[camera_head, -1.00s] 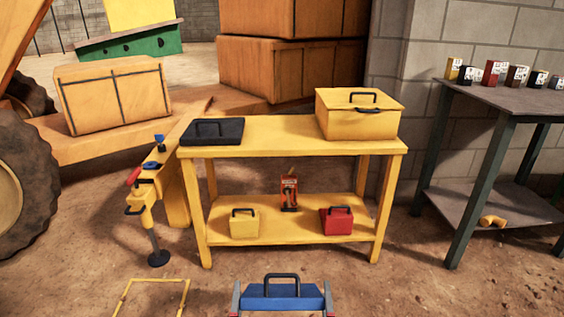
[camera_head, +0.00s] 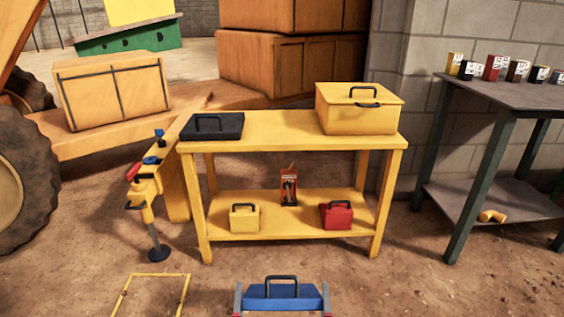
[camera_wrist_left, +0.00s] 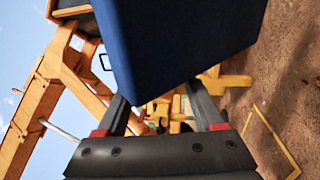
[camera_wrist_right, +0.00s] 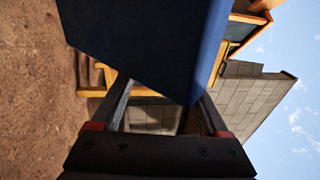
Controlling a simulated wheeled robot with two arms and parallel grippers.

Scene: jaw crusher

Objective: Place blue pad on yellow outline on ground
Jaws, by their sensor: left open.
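The blue pad (camera_head: 283,303), with a dark handle on top, is at the bottom centre of the head view, between my two grippers. My left gripper (camera_head: 238,300) is at its left end and my right gripper (camera_head: 327,300) at its right end. Both wrist views show spread fingers with the pad's blue side across them, in the left wrist view (camera_wrist_left: 180,40) and the right wrist view (camera_wrist_right: 150,45). Whether the fingers touch the pad is unclear. The yellow outline (camera_head: 156,275) lies on the ground left of the pad, partly cut off by the bottom edge.
A yellow workbench (camera_head: 285,145) stands ahead, bearing a black pad (camera_head: 212,132) and a yellow box (camera_head: 358,115). A yellow stand (camera_head: 150,190) is left of it, above the outline. A dark table (camera_head: 510,95) is at right. Ground between pad and outline is clear.

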